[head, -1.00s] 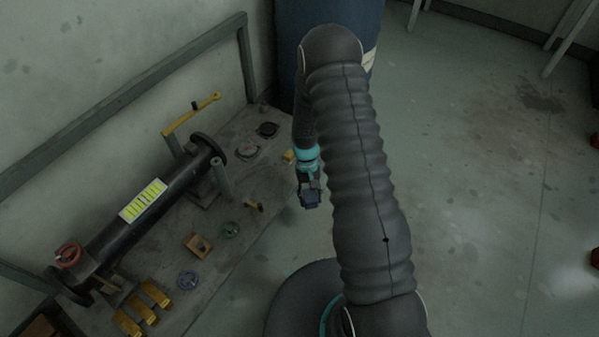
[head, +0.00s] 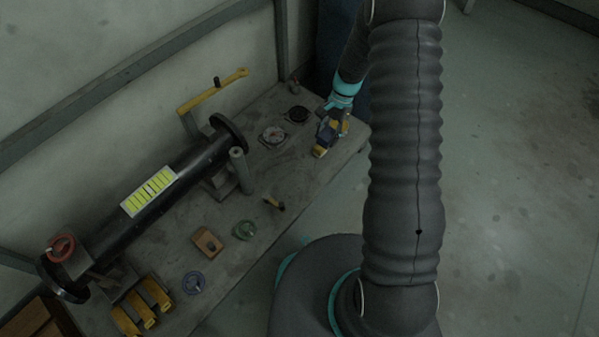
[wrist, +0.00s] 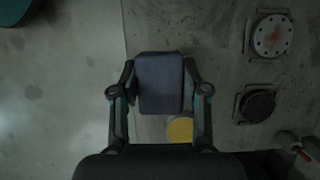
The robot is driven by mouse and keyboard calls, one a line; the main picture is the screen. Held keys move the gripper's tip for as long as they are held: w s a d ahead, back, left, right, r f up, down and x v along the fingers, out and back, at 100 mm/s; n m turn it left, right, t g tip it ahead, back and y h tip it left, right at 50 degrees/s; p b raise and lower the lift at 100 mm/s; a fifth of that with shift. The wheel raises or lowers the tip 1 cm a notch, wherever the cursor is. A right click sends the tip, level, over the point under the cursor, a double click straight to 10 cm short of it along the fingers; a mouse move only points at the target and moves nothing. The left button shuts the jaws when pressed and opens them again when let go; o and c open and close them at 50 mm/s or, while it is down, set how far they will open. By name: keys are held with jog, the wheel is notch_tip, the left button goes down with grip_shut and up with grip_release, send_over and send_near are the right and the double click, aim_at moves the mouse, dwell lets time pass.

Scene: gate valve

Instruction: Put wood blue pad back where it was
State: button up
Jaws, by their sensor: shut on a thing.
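In the wrist view, the blue pad (wrist: 160,82) is a dark blue, roughly square piece between the two fingers of my gripper (wrist: 160,90), which is shut on it. In the head view my gripper (head: 328,130) is low over the right end of the grey table (head: 225,188). A yellow patch shows at its tip, and I cannot tell whether it is part of the pad. Whether the pad touches the table is unclear. A yellow round-topped thing (wrist: 180,130) stands close beside the pad in the wrist view.
A light disc (head: 272,135) and a black disc (head: 297,114) lie left of my gripper. A dark pipe (head: 180,185) with a yellow lever (head: 212,91) runs along the table's back. Small parts, including a wooden block (head: 207,242), lie in front. Open floor is to the right.

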jog(key=b, duration=0.1)
send_over(297, 176)
jog(key=w+d, duration=0.1)
notch_tip(297, 176, down, 6)
jog(key=shift+f, duration=0.1)
jog(key=shift+f+b, duration=0.45)
jog(key=shift+f, duration=1.45)
jog(key=shift+f, duration=0.1)
jog(key=o, duration=1.2)
